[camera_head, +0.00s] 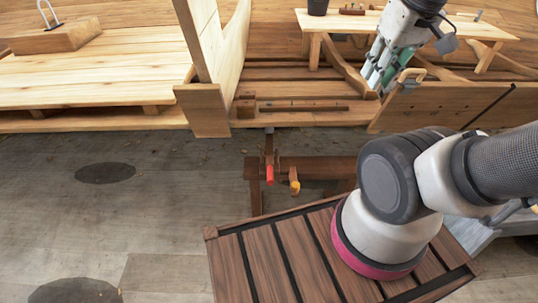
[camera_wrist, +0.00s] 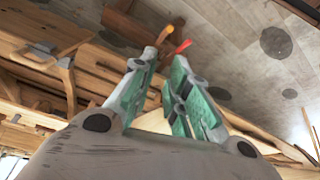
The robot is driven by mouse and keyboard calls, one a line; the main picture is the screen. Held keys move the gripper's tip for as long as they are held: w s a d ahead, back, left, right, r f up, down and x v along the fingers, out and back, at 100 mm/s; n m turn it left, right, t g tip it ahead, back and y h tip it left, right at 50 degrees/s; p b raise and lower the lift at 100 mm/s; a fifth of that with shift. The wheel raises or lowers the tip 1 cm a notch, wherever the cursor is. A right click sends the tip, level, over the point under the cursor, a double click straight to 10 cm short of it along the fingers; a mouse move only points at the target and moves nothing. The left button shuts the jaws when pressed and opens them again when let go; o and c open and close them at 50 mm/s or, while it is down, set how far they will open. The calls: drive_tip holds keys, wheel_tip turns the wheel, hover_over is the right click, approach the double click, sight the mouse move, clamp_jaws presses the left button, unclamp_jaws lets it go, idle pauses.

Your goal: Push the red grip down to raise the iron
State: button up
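The red grip (camera_head: 270,175) sits at the near end of a dark lever (camera_head: 268,148) by a low brown wooden stand (camera_head: 318,167), in front of the hull. In the wrist view the red grip (camera_wrist: 184,46) shows beyond my fingertips. Which part is the iron I cannot tell for sure. My gripper (camera_head: 376,80), with green finger pads, is above the hull's right part, up and to the right of the red grip and apart from it. In the wrist view my gripper (camera_wrist: 165,62) has its fingers apart, with nothing held between them.
A slatted dark wooden top (camera_head: 262,262) lies in front of the stand. Hull planks (camera_head: 445,105) and a bench (camera_head: 455,25) with a dark pot (camera_head: 317,7) surround my gripper. Floor at left is open.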

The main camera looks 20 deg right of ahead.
drive_tip(key=w+a+f+g, duration=0.1)
drive_tip(key=w+f+g, duration=0.1)
drive_tip(key=w+f, duration=0.1)
drive_tip(key=w+a+f+n+g, duration=0.1)
drive_tip(key=w+a+f+g, duration=0.1)
drive_tip(key=f, duration=0.4)
drive_tip(key=w+a+f+g+y, duration=0.1)
drive_tip(key=w+a+f+g, duration=0.1)
drive_tip(key=w+f, duration=0.2)
drive_tip(key=shift+w+f+n, duration=0.4)
drive_tip(key=shift+w, duration=0.2)
clamp_jaws()
drive_tip(key=n+y, duration=0.2)
drive_tip(key=n, duration=1)
hover_over(269, 178)
drive_tip(key=w+d, duration=0.3)
drive_tip(key=d, duration=0.1)
wheel_tip(269, 178, down, 19)
drive_tip(key=shift+a+n, duration=0.15)
drive_tip(key=shift+n, duration=0.15)
drive_tip(key=x, duration=1.4)
